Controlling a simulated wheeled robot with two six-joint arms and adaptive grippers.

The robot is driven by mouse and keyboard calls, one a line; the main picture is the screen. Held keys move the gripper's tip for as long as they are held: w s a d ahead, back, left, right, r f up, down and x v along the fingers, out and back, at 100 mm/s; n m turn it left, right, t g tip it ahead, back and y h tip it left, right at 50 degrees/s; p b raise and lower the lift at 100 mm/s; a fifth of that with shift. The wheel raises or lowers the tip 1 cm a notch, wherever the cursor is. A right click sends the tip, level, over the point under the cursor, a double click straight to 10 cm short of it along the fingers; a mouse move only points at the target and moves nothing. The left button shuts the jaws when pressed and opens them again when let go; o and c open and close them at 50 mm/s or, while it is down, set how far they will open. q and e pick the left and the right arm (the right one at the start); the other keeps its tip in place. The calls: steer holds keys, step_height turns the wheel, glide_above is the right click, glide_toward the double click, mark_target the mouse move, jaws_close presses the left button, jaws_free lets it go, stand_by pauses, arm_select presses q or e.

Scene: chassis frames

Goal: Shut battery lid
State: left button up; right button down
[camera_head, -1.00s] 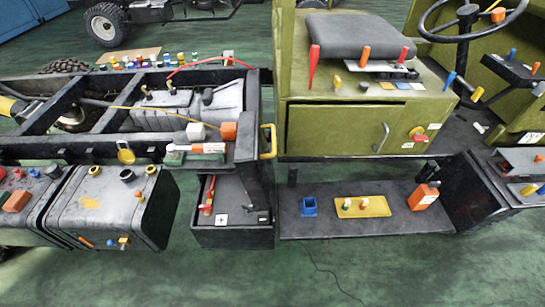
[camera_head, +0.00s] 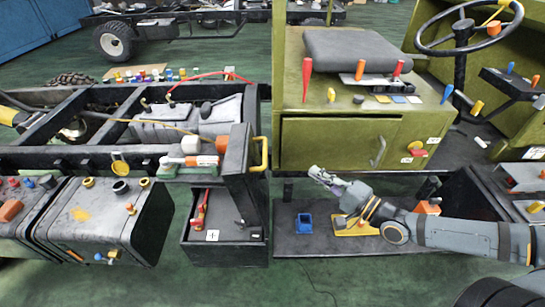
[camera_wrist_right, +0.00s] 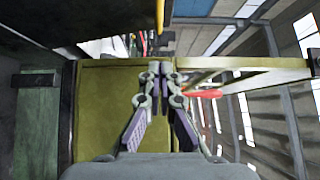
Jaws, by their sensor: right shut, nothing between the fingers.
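The battery box (camera_head: 225,252) stands at the middle, below the truck frame, with its top open. A red-handled part and a plus label show inside. Its dark lid (camera_head: 236,165) stands upright at the box's right side, with a yellow handle (camera_head: 264,154) on it. My right gripper (camera_head: 318,174) is to the right of the lid, apart from it, above the low step. Its fingers are shut and empty. In the wrist view the right gripper (camera_wrist_right: 161,72) shows its tips together before an olive panel. My left gripper is not in view.
The olive cab (camera_head: 335,140) with a seat is above and behind my right gripper. The step (camera_head: 290,245) under my arm carries a blue holder (camera_head: 304,223), a yellow plate (camera_head: 357,229) and an orange box (camera_head: 428,208). A fuel tank (camera_head: 90,215) is at left.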

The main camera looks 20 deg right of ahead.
steer(key=s+a+b+x, duration=0.1)
steer(key=b+x, duration=0.4)
steer(key=x, duration=0.8)
steer(key=shift+s+a, duration=0.2)
steer(key=shift+a, duration=0.4)
